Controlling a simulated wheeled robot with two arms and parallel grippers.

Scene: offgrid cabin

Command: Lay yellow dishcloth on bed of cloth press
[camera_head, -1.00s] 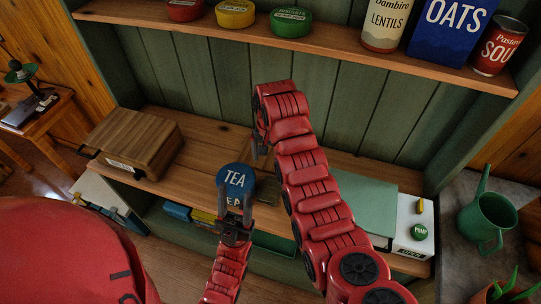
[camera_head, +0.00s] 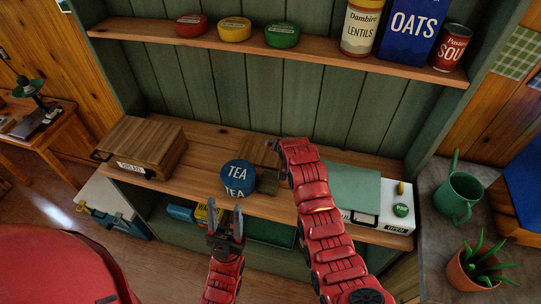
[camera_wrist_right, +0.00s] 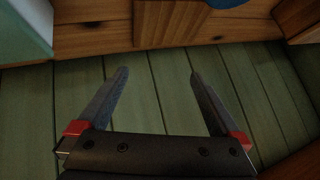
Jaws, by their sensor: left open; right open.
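I see no yellow dishcloth in either view. A white box with a pale green lid (camera_head: 352,186), a green button (camera_head: 401,210) and an "OPEN" label stands at the right of the wooden shelf; it looks like the cloth press. The lid looks down, and my right arm hides its left part. My right gripper (camera_head: 275,146) is at the back of the shelf, left of the press; in the right wrist view its fingers (camera_wrist_right: 158,73) are apart and empty. My left gripper (camera_head: 225,207) is open and empty in front of the shelf, below the blue tea tin (camera_head: 237,178).
A wooden bread box (camera_head: 140,148) stands at the shelf's left. An upper shelf (camera_head: 300,52) holds tins, lentils, oats and soup. Boxes sit on a lower shelf (camera_head: 180,212). A green watering can (camera_head: 457,195) and a potted plant (camera_head: 475,270) stand at right. Shelf space beside the bread box is clear.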

